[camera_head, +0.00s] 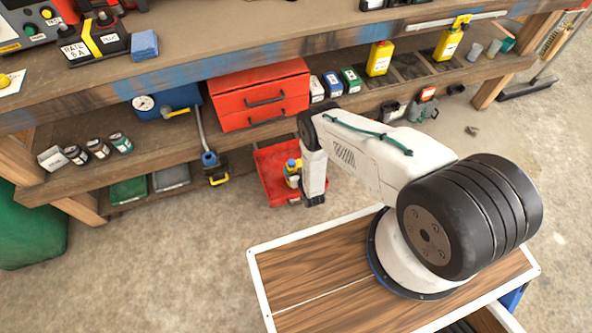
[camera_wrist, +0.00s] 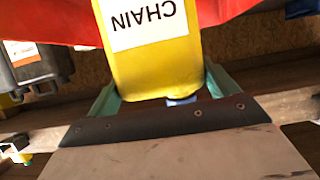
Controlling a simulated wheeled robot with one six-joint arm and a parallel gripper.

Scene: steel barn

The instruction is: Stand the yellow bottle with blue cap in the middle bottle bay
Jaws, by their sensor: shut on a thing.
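The yellow bottle with a blue cap (camera_head: 293,170) shows beside my wrist in the head view, over the red bin (camera_head: 268,178); I cannot tell if it touches the bin. In the wrist view the yellow bottle (camera_wrist: 155,65) fills the middle, with its white CHAIN label upside down and a bit of blue cap low down. My gripper (camera_wrist: 160,92) is shut on it, a teal finger on each side. In the head view the fingers are mostly hidden. The middle bottle bay (camera_head: 409,66) on the upper shelf looks dark and empty, between two bays with yellow bottles (camera_head: 379,60) (camera_head: 448,44).
A red drawer box (camera_head: 260,95) and several small cartons (camera_head: 333,84) stand left of the bays. The workbench top (camera_head: 250,30) overhangs the shelf. A lower shelf (camera_head: 160,150) holds cans. The concrete floor is mostly clear.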

